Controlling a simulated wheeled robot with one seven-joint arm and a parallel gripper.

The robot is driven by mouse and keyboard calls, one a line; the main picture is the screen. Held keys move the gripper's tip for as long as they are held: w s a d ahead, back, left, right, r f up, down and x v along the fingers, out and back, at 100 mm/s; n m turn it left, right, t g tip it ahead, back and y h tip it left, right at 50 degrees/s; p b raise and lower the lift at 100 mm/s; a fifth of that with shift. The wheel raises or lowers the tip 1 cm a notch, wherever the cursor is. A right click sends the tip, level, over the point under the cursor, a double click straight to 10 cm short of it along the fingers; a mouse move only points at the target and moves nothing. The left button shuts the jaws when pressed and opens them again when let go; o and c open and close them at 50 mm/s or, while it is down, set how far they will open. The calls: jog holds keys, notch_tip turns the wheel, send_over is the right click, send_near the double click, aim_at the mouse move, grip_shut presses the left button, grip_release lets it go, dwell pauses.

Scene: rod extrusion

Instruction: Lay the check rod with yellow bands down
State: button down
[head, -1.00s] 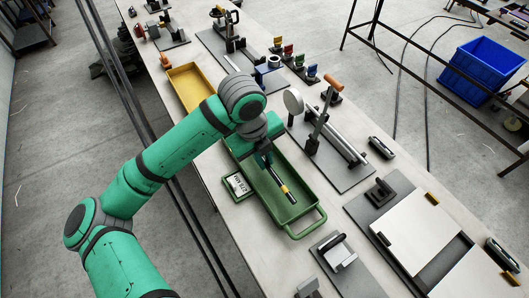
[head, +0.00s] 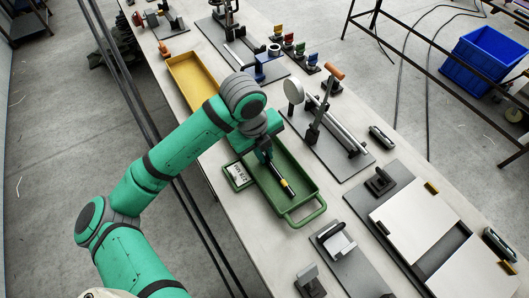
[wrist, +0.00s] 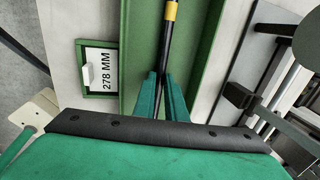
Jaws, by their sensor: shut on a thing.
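The check rod (head: 280,178) is a dark rod with a yellow band near its outer end. It also shows in the wrist view (wrist: 167,42), with its yellow band at the top. My gripper (head: 267,155) is shut on the rod, its green fingers (wrist: 161,95) on either side of it. The rod is over the green tray (head: 305,187), roughly along its length. I cannot tell whether it touches the tray floor. The rod's other end is hidden by my gripper.
A green-framed label reading 278 MM (wrist: 103,68) lies left of the tray. A yellow tray (head: 190,80) stands farther back. A grey fixture with an orange-handled lever (head: 327,92) stands to the right. Grey plates with white panels (head: 415,220) lie at the front right.

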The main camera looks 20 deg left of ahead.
jog(key=c, duration=1.7)
grip_release()
jog(key=r, duration=0.3)
jog(key=s+r, duration=0.1)
jog(key=r, duration=0.3)
jog(key=a+r, duration=0.1)
jog(key=r, duration=0.2)
jog(key=shift+s+a+r, duration=0.1)
jog(key=shift+s+r, duration=0.2)
jog(key=shift+s, duration=0.05)
